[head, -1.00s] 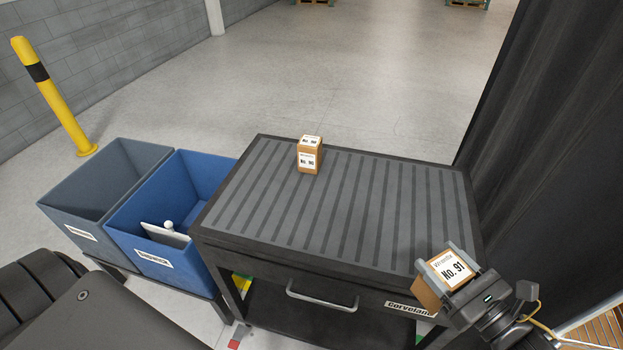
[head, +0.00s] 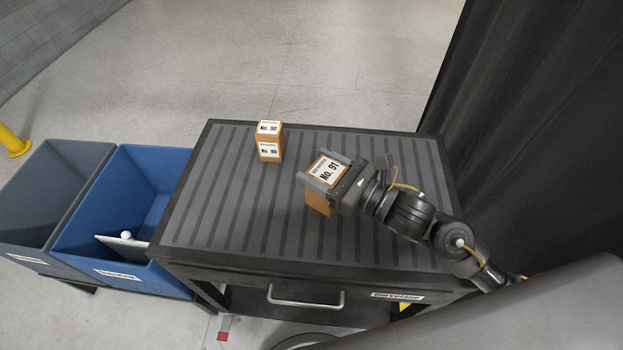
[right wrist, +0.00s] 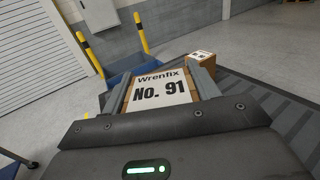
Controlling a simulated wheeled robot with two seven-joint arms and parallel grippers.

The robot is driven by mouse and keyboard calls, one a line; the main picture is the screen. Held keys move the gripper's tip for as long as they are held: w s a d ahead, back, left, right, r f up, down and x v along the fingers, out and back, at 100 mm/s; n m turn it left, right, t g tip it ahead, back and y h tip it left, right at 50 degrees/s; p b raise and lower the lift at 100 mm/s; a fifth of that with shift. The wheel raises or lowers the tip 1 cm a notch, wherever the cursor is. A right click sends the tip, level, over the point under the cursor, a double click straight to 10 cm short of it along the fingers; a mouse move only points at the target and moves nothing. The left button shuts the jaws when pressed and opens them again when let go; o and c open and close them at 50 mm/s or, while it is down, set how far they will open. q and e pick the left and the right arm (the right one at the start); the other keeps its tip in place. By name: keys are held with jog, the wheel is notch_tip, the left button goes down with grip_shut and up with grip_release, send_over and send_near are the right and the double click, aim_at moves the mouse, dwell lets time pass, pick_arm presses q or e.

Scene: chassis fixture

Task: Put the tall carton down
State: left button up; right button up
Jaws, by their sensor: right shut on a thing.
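The carton labelled "No. 91" (head: 318,197) is brown with a white top label and is held over the ribbed top of the dark cart (head: 230,218). My right gripper (head: 326,178) is shut on it, with one finger on either side. Whether its base touches the cart top cannot be told. In the right wrist view the carton (right wrist: 160,88) sits between the two fingers, its "Wrenfix No. 91" label facing the camera. My left gripper is not in view.
Another brown carton, labelled "No. 90" (head: 270,141), stands at the cart's back edge, left of the held one. A blue bin (head: 147,180) and a grey bin (head: 52,190) stand left of the cart. A dark curtain (head: 530,120) hangs at the right. The cart's left and front top is clear.

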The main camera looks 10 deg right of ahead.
pick_arm(q)
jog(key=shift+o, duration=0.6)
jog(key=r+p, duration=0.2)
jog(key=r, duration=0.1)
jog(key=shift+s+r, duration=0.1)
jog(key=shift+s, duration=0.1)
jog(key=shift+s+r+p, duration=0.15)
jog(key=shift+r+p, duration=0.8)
jog(key=shift+p, duration=0.05)
pick_arm(e)
jog(key=s+d+r+m+t+h, duration=0.2)
jog(key=d+m+h, duration=0.2)
jog(key=d, duration=0.5)
jog(key=s+d+r+m+t+h, duration=0.2)
jog(key=s+d+m+h, duration=0.1)
jog(key=d+h, duration=0.4)
jog(key=d, duration=0.3)
jog(key=shift+m+t, duration=0.3)
jog(key=shift+m, duration=0.1)
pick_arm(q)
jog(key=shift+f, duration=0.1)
